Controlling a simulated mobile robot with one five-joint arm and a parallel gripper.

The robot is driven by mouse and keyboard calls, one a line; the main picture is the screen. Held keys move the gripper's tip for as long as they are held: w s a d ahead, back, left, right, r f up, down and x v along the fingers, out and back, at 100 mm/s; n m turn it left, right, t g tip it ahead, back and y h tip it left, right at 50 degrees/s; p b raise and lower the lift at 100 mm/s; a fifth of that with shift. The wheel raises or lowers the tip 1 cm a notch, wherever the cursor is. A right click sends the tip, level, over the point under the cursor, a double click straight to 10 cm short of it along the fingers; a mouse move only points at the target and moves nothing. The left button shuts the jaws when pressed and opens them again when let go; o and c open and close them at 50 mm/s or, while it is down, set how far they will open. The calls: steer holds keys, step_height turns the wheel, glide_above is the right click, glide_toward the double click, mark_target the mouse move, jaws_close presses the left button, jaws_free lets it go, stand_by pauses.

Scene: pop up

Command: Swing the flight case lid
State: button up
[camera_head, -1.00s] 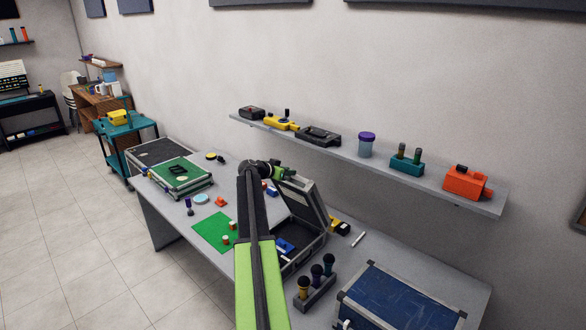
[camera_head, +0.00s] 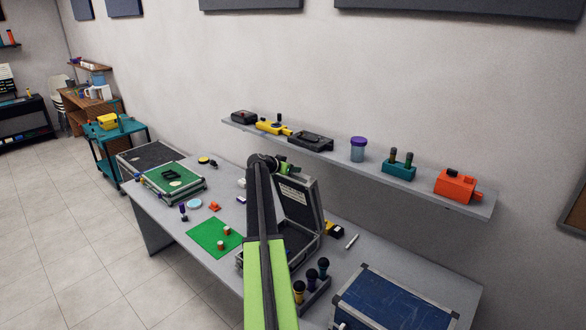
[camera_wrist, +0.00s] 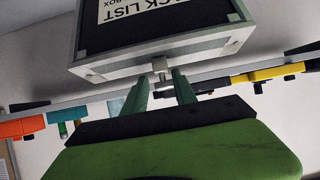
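The flight case (camera_head: 308,252) stands on the table, partly hidden behind my arm. Its lid (camera_head: 297,208) is raised well up from the case, with its dark inner face and a white label showing. In the wrist view the lid (camera_wrist: 150,52) fills the top, with its "PACK LIST" label and a small metal latch (camera_wrist: 160,68) on its edge. My gripper (camera_head: 287,168) is at the lid's upper edge. In the wrist view its green fingers (camera_wrist: 161,82) stand apart on either side of the latch; a gap shows, and contact is unclear.
A wall shelf (camera_head: 345,157) with several devices runs close behind the lid. A blue case (camera_head: 392,303) and a microphone holder (camera_head: 314,293) stand to the right. A green-topped case (camera_head: 173,180) and a green mat (camera_head: 213,236) are on the left.

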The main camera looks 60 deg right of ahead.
steer(key=shift+o, duration=1)
steer(key=shift+a+r, duration=0.15)
steer(key=shift+a, duration=0.05)
steer(key=p+v, duration=0.8)
steer(key=v, duration=0.9)
